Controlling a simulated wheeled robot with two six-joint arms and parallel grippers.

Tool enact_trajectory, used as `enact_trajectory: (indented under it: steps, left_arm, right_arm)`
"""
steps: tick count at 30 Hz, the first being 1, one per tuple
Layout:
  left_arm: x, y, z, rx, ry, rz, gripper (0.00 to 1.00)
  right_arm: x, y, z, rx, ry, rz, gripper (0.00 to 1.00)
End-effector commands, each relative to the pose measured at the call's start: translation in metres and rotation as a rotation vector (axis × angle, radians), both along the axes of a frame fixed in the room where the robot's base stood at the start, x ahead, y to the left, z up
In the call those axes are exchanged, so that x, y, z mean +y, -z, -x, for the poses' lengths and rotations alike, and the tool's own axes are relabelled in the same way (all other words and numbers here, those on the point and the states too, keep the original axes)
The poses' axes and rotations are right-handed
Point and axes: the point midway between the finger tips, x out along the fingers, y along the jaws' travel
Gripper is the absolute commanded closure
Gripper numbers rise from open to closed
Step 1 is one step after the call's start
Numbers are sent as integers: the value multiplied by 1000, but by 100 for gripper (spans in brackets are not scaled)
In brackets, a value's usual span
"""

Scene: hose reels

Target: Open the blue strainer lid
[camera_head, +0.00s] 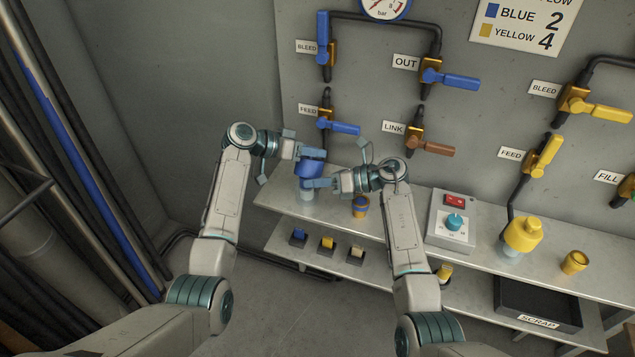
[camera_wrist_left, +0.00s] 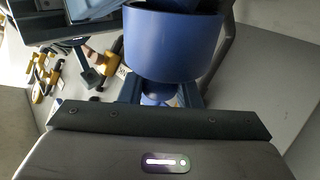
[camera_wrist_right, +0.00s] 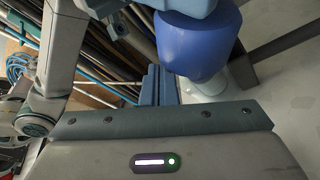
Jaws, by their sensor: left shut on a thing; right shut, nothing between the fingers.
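The blue strainer (camera_head: 308,169) stands on the upper shelf, with a pale clear bowl (camera_head: 306,196) below its blue part. My left gripper (camera_head: 318,154) is at the top of the strainer, shut on the blue lid; in the left wrist view, a small blue part (camera_wrist_left: 160,96) shows between its fingers, below the large blue cylinder (camera_wrist_left: 175,45). The grippers hide part of the lid.
A blue-and-yellow cup (camera_head: 360,207) stands right of the strainer. A control box (camera_head: 451,222), a yellow strainer (camera_head: 523,234) and a yellow cup (camera_head: 574,262) are farther right. Blue valve handles (camera_head: 345,128) and a brown handle (camera_head: 439,148) stick out from the wall above.

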Motion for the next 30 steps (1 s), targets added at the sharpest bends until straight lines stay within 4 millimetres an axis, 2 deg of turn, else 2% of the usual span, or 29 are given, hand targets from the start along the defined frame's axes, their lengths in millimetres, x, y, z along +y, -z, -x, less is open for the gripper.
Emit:
enact_trajectory:
  steps: [5, 12, 13, 15, 24, 30]
  left_arm:
    - [0, 0, 0, 0, -1, -1, 100]
    - [0, 0, 1, 1, 2, 0, 100]
    - [0, 0, 1, 1, 2, 0, 64]
    - [0, 0, 1, 3, 2, -1, 50]
    - [2, 1, 2, 4, 2, -2, 49]
    - [27, -9, 10, 1, 0, -6, 49]
  right_arm:
    - [-3, -11, -8, 50, 2, -18, 100]
    - [-4, -15, -10, 47, 7, -20, 100]
    - [-4, -15, -10, 46, 7, -20, 100]
    - [-4, -16, -10, 46, 7, -20, 100]
    - [-3, -15, -9, 48, 4, -21, 100]
    - [-3, -14, -9, 49, 3, -21, 100]
